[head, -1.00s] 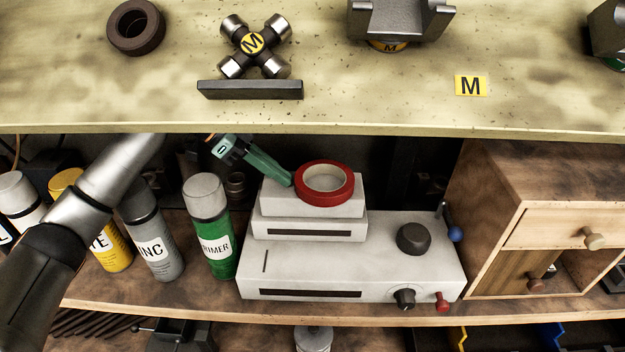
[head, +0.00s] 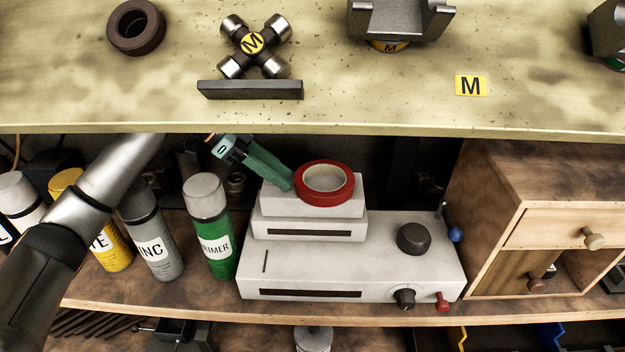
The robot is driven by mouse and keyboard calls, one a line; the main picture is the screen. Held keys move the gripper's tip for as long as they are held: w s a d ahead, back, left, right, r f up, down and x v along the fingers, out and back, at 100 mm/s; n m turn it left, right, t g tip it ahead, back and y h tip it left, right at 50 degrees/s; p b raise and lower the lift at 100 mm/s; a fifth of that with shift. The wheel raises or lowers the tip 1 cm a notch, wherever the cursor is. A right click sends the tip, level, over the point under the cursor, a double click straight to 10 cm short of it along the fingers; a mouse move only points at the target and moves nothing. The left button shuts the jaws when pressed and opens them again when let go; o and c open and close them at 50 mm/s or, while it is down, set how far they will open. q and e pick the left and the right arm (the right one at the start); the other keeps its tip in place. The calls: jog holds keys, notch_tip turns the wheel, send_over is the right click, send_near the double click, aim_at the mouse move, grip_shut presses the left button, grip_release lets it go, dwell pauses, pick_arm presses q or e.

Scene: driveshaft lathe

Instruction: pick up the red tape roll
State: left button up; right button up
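The red tape roll (head: 325,196) lies flat on top of the stacked white boxes on the shelf, its pale inner ring facing up. My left gripper (head: 290,183), with green fingers, reaches in from the left under the bench top. Its fingertips are at the left side of the roll, very close to it; I cannot tell whether they touch it. The fingers overlap in this view, so the gap between them is hidden. My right gripper is not in view.
The white device (head: 350,262) under the roll has dark knobs. A green primer can (head: 210,235) and other spray cans stand to its left. A wooden drawer cabinet (head: 540,215) stands right. The bench top edge (head: 330,129) overhangs above the shelf.

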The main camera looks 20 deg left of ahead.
pick_arm(q)
jog(key=o, duration=1.1)
jog(key=shift+a+r, duration=0.1)
